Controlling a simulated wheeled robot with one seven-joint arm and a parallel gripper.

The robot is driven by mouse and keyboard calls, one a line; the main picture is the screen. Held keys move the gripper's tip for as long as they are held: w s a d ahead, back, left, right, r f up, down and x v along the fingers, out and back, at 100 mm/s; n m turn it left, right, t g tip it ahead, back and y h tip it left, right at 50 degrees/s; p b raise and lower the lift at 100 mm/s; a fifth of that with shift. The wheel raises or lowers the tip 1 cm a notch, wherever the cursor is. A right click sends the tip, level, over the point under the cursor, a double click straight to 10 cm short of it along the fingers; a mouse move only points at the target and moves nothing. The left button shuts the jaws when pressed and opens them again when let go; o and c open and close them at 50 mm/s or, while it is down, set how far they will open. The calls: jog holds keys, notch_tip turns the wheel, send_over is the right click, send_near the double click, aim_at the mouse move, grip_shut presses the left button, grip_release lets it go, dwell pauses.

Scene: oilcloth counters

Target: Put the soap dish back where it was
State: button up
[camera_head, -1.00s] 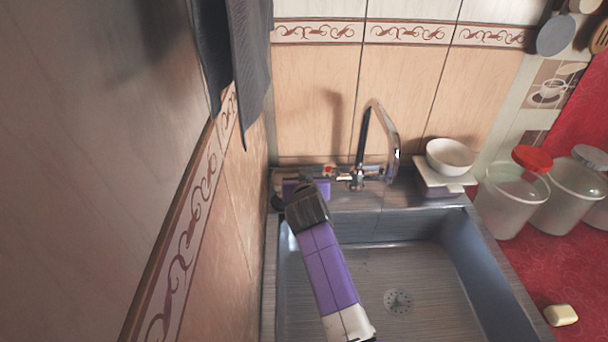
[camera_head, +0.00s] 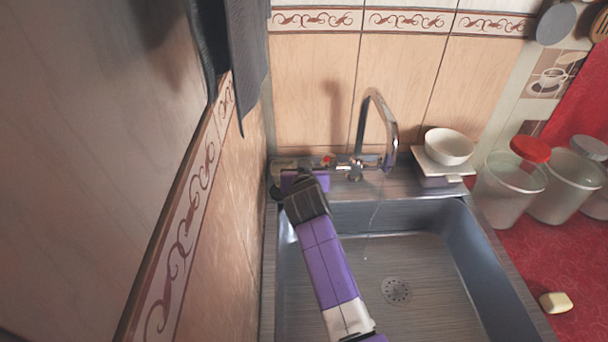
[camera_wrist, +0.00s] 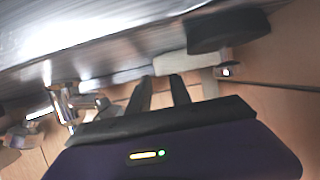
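A white square dish (camera_head: 425,160) sits on a dark block at the sink's back right corner. A white round bowl (camera_head: 447,146) rests on it. I cannot tell for sure which piece is the soap dish. A pale yellow bar of soap (camera_head: 555,302) lies on the red counter. My gripper (camera_wrist: 161,80) shows two dark fingers apart in the wrist view, with nothing visible held between them. A pale blocky thing (camera_wrist: 172,65) shows just beyond the fingertips, contact unclear. In the head view my purple arm reaches the back left of the sink, and its fingers cannot be made out.
The chrome faucet (camera_head: 378,115) stands at the back of the sink (camera_head: 455,250), close to my arm; it also shows in the wrist view (camera_wrist: 65,105). Clear jars (camera_head: 508,190) stand right of the sink. A dark cloth (camera_head: 248,60) hangs at the left wall. The basin is empty.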

jog(key=v, duration=1.1)
